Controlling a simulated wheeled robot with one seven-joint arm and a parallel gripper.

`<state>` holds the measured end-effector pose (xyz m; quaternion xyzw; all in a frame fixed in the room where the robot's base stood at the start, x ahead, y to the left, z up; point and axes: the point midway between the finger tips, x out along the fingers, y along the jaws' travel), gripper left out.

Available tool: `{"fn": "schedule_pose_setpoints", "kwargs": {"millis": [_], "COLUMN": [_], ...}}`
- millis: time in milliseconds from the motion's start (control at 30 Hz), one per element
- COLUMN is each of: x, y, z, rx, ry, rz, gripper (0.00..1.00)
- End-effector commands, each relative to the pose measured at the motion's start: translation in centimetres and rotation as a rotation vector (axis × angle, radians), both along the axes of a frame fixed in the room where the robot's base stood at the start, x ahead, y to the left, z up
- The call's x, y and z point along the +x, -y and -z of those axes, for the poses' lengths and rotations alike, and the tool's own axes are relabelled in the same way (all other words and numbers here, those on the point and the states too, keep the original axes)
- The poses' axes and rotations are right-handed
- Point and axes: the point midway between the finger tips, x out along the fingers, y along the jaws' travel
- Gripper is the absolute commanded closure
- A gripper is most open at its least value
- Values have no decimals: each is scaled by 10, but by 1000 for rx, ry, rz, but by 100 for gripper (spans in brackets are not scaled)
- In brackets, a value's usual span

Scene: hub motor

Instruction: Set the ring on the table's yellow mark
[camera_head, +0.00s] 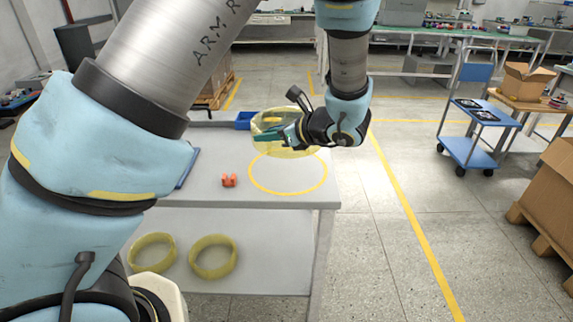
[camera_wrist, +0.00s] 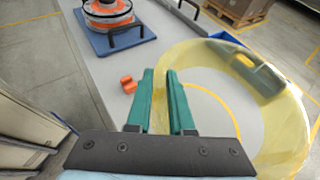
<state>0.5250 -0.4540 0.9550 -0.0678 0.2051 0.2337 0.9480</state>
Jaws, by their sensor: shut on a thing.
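A translucent yellow ring (camera_head: 268,117) is held above the table (camera_head: 220,195) by my gripper (camera_head: 262,136). In the wrist view the ring (camera_wrist: 287,118) extends to the right of the green fingers, and its wall passes between them. My gripper (camera_wrist: 160,80) is shut on the ring's wall. The table's yellow mark is a circle outline (camera_head: 288,193) on the grey tabletop, below and slightly in front of the ring in the head view. The ring hides its far edge. In the wrist view part of the mark (camera_wrist: 222,106) shows through the ring's opening.
A small orange part (camera_head: 229,180) lies left of the mark. A blue tray (camera_wrist: 120,40) with an orange and white motor part (camera_wrist: 107,12) lies on the table. A blue bin (camera_head: 243,121) stands at the back. Two more yellow rings (camera_head: 213,274) (camera_head: 152,269) lie on the lower shelf.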

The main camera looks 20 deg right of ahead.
Motion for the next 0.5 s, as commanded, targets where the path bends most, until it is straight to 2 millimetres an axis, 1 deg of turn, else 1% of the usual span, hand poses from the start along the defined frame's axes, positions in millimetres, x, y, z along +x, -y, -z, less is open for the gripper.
{"fn": "schedule_pose_setpoints", "kwargs": {"millis": [67, 300, 500], "x": [-2, -2, -1], "y": [-1, -2, -2], "z": [6, 45, 61], "rx": [3, 4, 3], "ry": [1, 1, 2], "rz": [-5, -7, -6], "gripper": [100, 100, 100]}}
